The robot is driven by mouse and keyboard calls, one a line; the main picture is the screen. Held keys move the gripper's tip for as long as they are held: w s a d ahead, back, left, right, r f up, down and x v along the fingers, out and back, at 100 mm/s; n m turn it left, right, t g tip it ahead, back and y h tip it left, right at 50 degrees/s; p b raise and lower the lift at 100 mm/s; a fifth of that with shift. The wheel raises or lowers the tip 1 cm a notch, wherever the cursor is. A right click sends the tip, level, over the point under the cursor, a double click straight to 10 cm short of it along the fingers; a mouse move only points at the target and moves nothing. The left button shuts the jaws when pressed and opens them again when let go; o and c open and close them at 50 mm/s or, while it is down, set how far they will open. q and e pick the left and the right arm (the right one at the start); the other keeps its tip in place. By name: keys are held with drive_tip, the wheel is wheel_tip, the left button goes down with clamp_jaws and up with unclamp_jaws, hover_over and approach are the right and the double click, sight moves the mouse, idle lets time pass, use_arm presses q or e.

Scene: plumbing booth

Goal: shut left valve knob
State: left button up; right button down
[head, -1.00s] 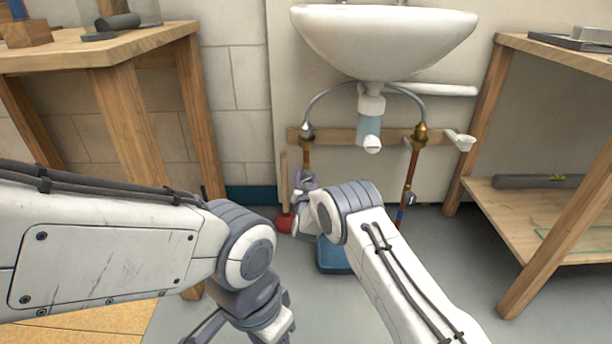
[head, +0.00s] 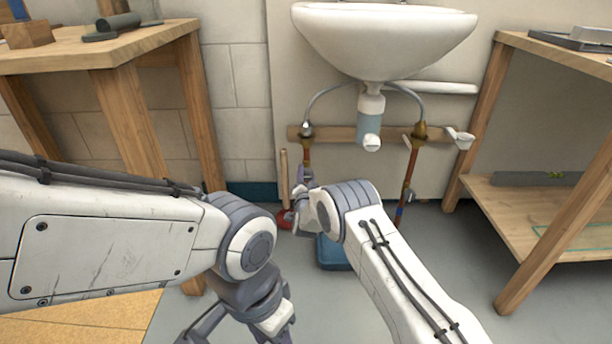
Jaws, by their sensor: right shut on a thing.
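The left copper pipe (head: 307,156) comes down from the fitting under the left side of the sink. My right gripper (head: 299,196) is at this pipe, below the wooden rail, and is shut on the left valve knob. The knob itself is hidden behind the gripper and wrist. My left gripper (head: 240,329) hangs low at the bottom edge of the view, away from the pipes. Its fingers are partly cut off, so its opening cannot be judged.
A white sink (head: 384,35) with a drain trap (head: 369,120) is above. The right copper pipe (head: 411,165) carries another valve (head: 407,195). A blue box (head: 333,256) and a red plunger (head: 285,219) are on the floor. Wooden benches (head: 150,45) stand on both sides.

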drive_tip(key=shift+c, duration=1.5)
unclamp_jaws()
drive_tip(key=shift+s+r+p, duration=0.1)
drive_tip(key=shift+s+p, duration=0.25)
drive_tip(key=shift+p, duration=0.1)
drive_tip(key=s+p, duration=0.5)
drive_tip(key=s, duration=0.4)
drive_tip(key=shift+s+p, duration=0.35)
drive_tip(key=shift+s, duration=0.05)
